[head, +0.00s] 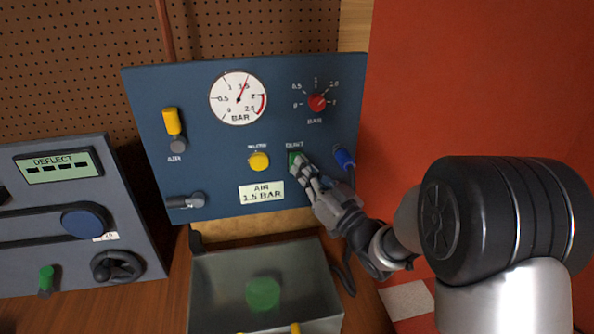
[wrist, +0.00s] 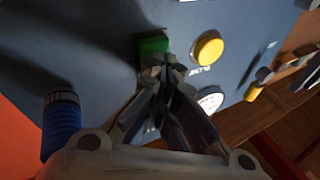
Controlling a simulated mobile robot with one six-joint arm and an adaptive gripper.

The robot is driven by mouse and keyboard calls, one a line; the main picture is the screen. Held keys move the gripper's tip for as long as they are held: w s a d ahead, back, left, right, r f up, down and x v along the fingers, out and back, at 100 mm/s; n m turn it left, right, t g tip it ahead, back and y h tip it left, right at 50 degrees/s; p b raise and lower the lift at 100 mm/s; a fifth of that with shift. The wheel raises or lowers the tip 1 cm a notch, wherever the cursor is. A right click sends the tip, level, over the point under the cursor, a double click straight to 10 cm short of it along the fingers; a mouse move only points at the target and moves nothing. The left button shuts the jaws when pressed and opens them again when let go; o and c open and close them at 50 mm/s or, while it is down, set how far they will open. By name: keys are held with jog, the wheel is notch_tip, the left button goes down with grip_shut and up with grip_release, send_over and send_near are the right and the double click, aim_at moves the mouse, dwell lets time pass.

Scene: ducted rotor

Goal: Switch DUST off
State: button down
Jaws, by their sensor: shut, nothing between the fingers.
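The green switch (head: 292,157) sits on the blue panel (head: 215,185) under a small label that seems to read DUST. It is partly hidden by my fingers in the head view. In the wrist view the green switch (wrist: 153,45) shows just beyond the fingertips. My gripper (head: 302,168) is shut and empty, with its tips at the lower part of the switch. The tips also show in the wrist view (wrist: 163,66). I cannot tell whether they touch it, or which way the switch is set.
A yellow round button (head: 259,161) is left of the switch. A blue hose fitting (head: 344,158) is close on the right. A gauge (head: 238,98) and a red knob (head: 317,102) are above. An open grey tray (head: 215,290) with a green object (head: 263,294) lies below.

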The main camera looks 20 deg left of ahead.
jog(key=shift+w, duration=0.15)
dwell(0.9)
jog(key=shift+s+r, duration=0.15)
jog(key=shift+s, duration=0.1)
jog(key=shift+s+d+r, duration=0.1)
jog(key=shift+s+d, duration=0.1)
jog(key=shift+s, duration=0.1)
jog(key=s, duration=0.1)
jog(key=s+d+r, duration=0.2)
jog(key=s, duration=0.1)
jog(key=shift+d, duration=0.25)
dwell(0.3)
dwell(0.4)
